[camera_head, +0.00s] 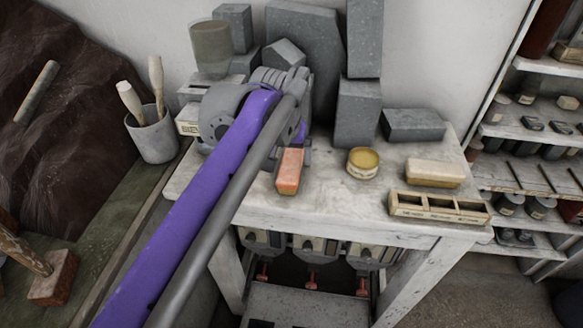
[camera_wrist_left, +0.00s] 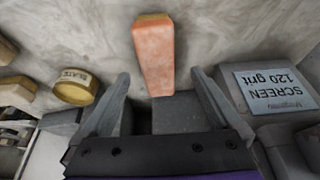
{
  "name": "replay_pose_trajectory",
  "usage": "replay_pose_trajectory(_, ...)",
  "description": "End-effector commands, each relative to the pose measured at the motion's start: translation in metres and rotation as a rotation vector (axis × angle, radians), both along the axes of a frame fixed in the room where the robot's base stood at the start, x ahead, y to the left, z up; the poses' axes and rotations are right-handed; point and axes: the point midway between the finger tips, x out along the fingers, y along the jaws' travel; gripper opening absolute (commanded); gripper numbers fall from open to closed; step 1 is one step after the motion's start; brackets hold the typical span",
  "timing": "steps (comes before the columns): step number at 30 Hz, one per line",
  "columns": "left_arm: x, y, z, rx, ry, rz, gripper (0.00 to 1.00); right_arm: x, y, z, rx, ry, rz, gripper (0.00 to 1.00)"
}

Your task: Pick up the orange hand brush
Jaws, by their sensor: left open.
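The orange hand brush (camera_head: 289,172) is a small orange-pink block on the worn, pale table (camera_head: 330,218). In the head view its far end is close to my left gripper and partly hidden by my purple and grey left arm. In the left wrist view the brush (camera_wrist_left: 154,55) stretches away from the gap between the two fingers. My left gripper (camera_wrist_left: 161,73) is open, with one grey finger on each side of the brush's near end and a gap on both sides. I cannot tell how high the fingers are over the table. My right gripper is not in view.
A round yellow tin (camera_head: 363,162), a cream block (camera_head: 434,173) and a compartmented wooden tray (camera_head: 438,207) stand to the right. Grey stone blocks (camera_head: 357,112) stand behind. A box labelled "SCREEN 120 grit" (camera_wrist_left: 274,89) is close to one finger. Bare table surrounds the brush's front.

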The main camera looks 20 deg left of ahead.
Motion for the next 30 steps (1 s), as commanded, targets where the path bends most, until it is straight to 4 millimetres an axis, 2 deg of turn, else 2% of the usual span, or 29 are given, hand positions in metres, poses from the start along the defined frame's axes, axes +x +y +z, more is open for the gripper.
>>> replay_pose_trajectory(10, 0.025, 0.002, -0.039, 0.000, 0.000, 0.000, 0.97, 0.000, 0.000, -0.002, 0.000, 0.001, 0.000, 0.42)
replay_pose_trajectory(20, 0.027, 0.003, -0.045, 0.000, 0.000, 0.000, 0.96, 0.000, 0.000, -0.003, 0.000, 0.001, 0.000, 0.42)
replay_pose_trajectory(30, 0.027, 0.003, -0.044, 0.000, 0.000, 0.000, 0.34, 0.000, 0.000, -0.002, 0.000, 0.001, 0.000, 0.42)
